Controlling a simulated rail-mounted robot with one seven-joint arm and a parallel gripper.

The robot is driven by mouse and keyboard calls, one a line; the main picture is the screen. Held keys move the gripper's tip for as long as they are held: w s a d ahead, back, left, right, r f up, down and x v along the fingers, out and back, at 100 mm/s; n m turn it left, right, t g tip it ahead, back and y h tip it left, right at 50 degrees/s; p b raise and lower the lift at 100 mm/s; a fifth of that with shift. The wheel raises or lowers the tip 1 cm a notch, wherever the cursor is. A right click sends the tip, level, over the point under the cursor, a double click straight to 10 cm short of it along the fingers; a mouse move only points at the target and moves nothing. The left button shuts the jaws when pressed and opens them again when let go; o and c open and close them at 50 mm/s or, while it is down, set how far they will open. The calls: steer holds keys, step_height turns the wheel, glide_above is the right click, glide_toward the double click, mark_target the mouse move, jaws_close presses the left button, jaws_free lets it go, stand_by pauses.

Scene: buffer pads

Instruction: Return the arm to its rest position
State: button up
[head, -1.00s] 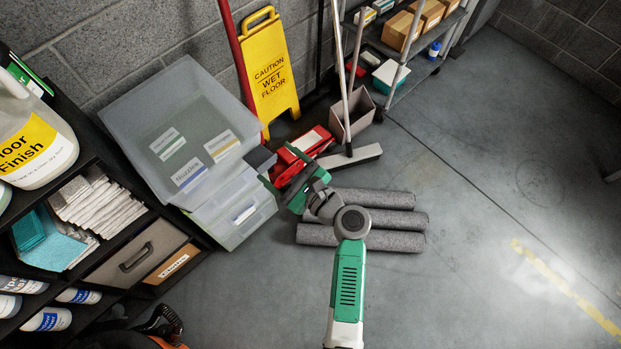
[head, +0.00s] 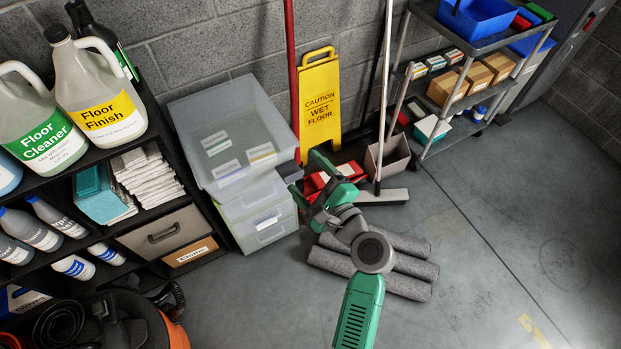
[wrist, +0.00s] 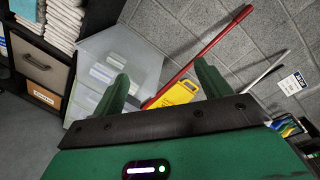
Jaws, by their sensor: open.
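In the head view my gripper (head: 318,188) is near the stacked plastic drawers and the red case, partly hidden by my wrist. It appears raised above the floor.
A black shelf with jugs stands left. Grey rolls (head: 412,268) lie below my arm. A yellow sign (head: 320,100), a broom (head: 380,197) and a cart (head: 470,40) stand behind. Floor at right is clear.

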stand_by(0.4)
step_height(320, 180, up, 26)
steer(key=s+a+n+t+h, duration=0.2)
steer(key=n+t+h, duration=0.2)
steer(key=n, duration=0.9)
steer(key=s+r+n+t+h+p, duration=0.3)
steer(key=s+r, duration=0.4)
steer(key=r, duration=0.6)
steer(key=s+r+n+t+h+p, duration=0.2)
steer(key=s+r+n+t, duration=0.15)
steer(key=s+r, duration=0.7)
steer(key=w+r+p, duration=0.3)
steer(key=r+p, duration=2)
steer(key=r, duration=0.2)
steer(key=shift+d+p, duration=0.15)
steer(key=shift+p, duration=0.15)
steer(key=shift+r, duration=0.1)
